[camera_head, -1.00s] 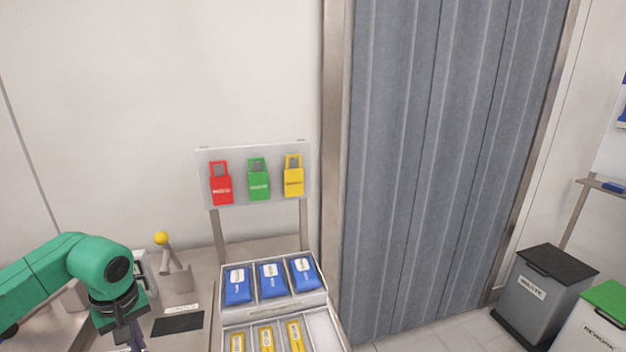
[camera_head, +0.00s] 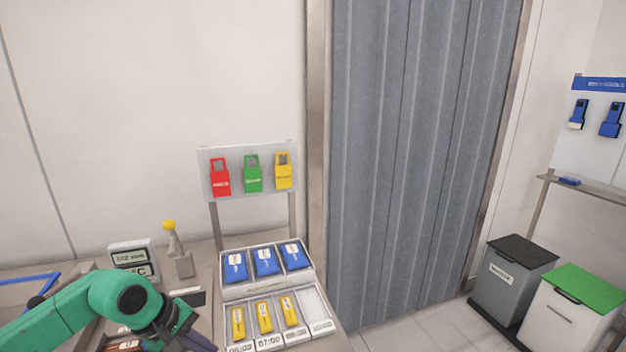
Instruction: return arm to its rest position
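My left arm comes in green from the lower left, over the metal counter (camera_head: 205,262). My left gripper (camera_head: 190,342) is at the bottom edge of the head view, partly cut off. I cannot tell whether its fingers are open or shut, or whether anything is between them. It is to the left of the tiered tray (camera_head: 320,299), apart from it in the picture. My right gripper is not in the view.
Blue packs (camera_head: 266,262) and yellow packs (camera_head: 264,317) lie in the tray. Behind stands a board (camera_head: 235,158) with red, green and yellow tags. A display (camera_head: 132,258) and a yellow-knobbed lever (camera_head: 169,225) stand at the back. Grey (camera_head: 508,290) and white (camera_head: 556,322) bins stand right.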

